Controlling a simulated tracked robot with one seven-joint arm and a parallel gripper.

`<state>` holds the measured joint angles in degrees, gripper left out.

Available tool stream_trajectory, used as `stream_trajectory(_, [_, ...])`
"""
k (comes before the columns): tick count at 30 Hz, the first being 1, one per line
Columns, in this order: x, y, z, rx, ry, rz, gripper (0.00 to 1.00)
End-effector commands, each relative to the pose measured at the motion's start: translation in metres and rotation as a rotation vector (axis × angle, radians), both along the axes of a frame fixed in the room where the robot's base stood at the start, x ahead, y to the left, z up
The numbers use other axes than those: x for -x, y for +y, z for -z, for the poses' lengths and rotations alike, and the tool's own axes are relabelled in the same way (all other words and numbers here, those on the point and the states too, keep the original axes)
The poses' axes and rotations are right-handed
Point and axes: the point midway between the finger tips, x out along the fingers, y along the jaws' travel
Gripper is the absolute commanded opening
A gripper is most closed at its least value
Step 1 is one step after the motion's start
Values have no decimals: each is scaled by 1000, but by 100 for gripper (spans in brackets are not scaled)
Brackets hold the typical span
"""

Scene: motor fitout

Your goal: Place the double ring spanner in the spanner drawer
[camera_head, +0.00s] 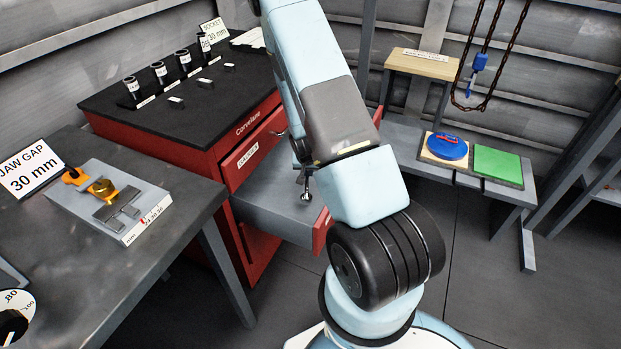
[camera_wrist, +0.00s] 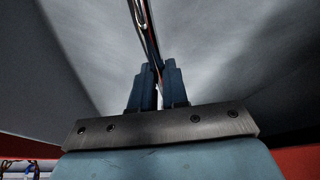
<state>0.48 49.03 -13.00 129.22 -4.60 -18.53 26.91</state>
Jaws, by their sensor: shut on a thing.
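My gripper (camera_wrist: 158,78) is shut on a slim metal spanner (camera_wrist: 142,16), which sticks out past the fingertips in the wrist view. In the head view a bright ring end of the spanner (camera_head: 306,196) shows below my gripper (camera_head: 302,172), over an open drawer (camera_head: 262,203). The drawer is pulled out of the red cabinet and has a grey inside. Grey surfaces fill both sides of the wrist view. My arm hides the drawer's right part. I cannot tell whether the spanner touches the drawer floor.
The red cabinet (camera_head: 258,124) carries several black sockets on its dark top. A grey bench (camera_head: 150,262) at left holds a gauge (camera_head: 103,190) and a "JAW GAP 30 mm" sign (camera_head: 30,170). A bench (camera_head: 510,190) at back right holds a blue disc (camera_head: 446,146) and green pad (camera_head: 497,162).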

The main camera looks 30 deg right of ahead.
Motion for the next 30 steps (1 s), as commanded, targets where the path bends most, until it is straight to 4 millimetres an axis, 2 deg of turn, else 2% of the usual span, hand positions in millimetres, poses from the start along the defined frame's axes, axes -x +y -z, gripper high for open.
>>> stream_trajectory(5, [-1,2,7,0,0,-2,0])
stream_trajectory(15, [-1,2,43,1,0,-4,0])
stream_trajectory(26, [-1,1,46,0,-1,-2,0])
stream_trajectory(27, [-1,1,46,0,0,-2,18])
stream_trajectory(30, [-1,1,45,0,-1,-2,28])
